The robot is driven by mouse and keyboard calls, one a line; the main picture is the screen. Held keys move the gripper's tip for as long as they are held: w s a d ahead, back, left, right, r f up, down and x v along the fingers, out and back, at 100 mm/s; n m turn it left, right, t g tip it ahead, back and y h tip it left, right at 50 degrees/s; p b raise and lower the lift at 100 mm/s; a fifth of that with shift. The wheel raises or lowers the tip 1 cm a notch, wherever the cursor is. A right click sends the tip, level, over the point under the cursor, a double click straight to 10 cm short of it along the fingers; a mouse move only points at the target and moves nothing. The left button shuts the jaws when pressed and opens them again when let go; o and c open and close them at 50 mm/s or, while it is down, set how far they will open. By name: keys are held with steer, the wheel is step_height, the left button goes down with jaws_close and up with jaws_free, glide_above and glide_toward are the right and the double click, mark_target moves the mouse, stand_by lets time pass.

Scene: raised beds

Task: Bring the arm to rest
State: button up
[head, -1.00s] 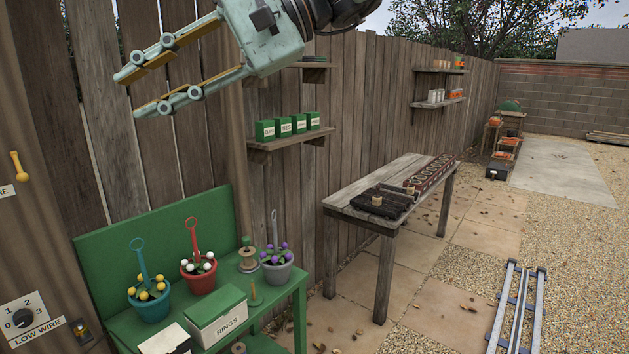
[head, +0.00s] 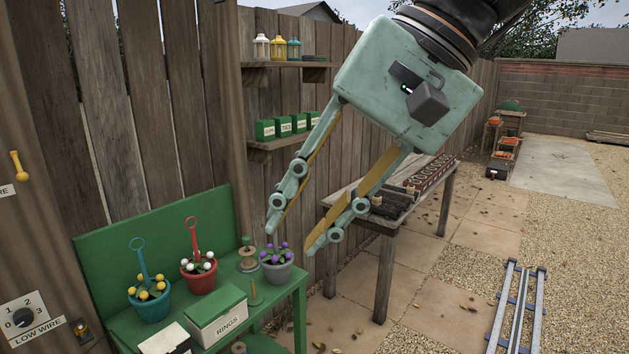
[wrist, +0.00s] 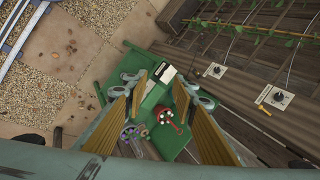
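My gripper (head: 289,238) is in the middle of the head view, pointing down and to the left. Its two fingers are apart with nothing between them. The fingertips appear above and in front of the right end of the green bench (head: 297,302), close in the picture to the grey pot with purple flowers (head: 277,273). In the wrist view the open fingers (wrist: 160,92) frame the bench from above, with the red pot (wrist: 167,141) visible between them.
The bench holds a teal pot (head: 149,303), a red pot (head: 199,279) and a RINGS box (head: 216,319). Wall shelves (head: 287,64) hold lanterns. A wooden table (head: 388,277) stands behind my gripper. Rails (head: 518,308) lie on open gravel at right.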

steer(key=s+d+f+t+h, duration=0.1)
steer(key=s+d+f+h, duration=0.1)
steer(key=s+d+f, duration=0.2)
steer(key=s+d+f+t+h, duration=0.1)
steer(key=s+d+f, duration=0.3)
steer(key=d, duration=0.7)
steer(key=s+d+f+h, duration=0.3)
steer(key=s+d+f, duration=0.1)
steer(key=d, duration=0.3)
steer(key=shift+s+d+f+n+t, duration=0.2)
steer(key=shift+s+d+n+t, duration=0.15)
steer(key=shift+s, duration=0.3)
